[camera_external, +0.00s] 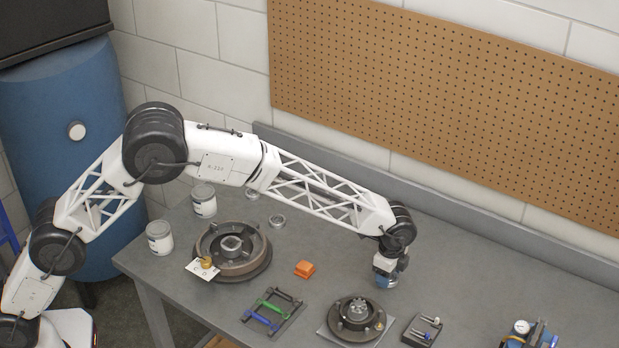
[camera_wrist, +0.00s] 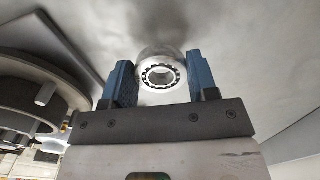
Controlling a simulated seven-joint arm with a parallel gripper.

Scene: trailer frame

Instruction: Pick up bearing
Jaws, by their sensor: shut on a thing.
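A silver ring-shaped bearing (camera_wrist: 147,82) with visible rolling elements sits between the two blue fingers of my gripper (camera_wrist: 161,74) in the wrist view. My gripper is shut on it. In the external view my gripper (camera_external: 386,276) points down low over the grey workbench (camera_external: 450,230), right of the orange block. The bearing in my grip is hidden there by the gripper. I cannot tell whether the bearing touches the bench.
A large hub drum (camera_external: 233,263) stands left and a smaller hub (camera_external: 356,317) below my gripper. An orange block (camera_external: 305,268), a green-blue rack (camera_external: 272,312) and a dark block with pins (camera_external: 422,330) lie nearby.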

